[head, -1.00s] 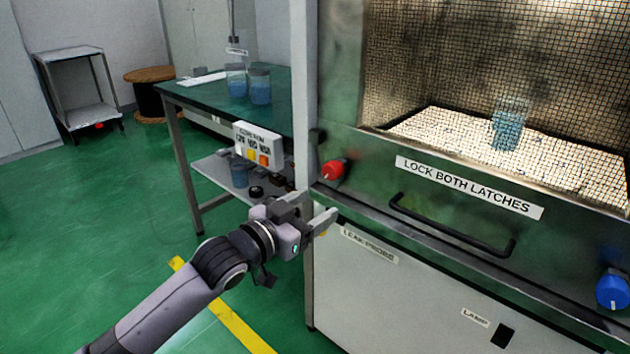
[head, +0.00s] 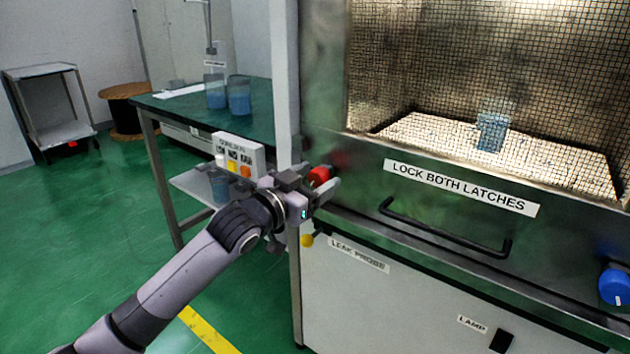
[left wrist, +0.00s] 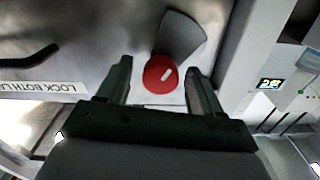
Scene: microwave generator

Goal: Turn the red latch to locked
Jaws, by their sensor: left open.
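The red latch (head: 319,175) is a round knob on the left end of the steel front panel. In the left wrist view the red latch (left wrist: 160,74) shows a white mark slanting up to the right, with a dark grey fan-shaped plate beside it. My left gripper (head: 326,185) is at the latch and partly covers it. In the left wrist view its open fingers (left wrist: 160,84) stand on either side of the knob, with gaps showing. My right gripper is not in view.
A blue knob (head: 614,286) is at the panel's right end. A black handle (head: 445,232) sits under the "LOCK BOTH LATCHES" label (head: 460,187). A yellow knob (head: 307,240) is below my left gripper. A green-topped table (head: 180,108) stands to the left.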

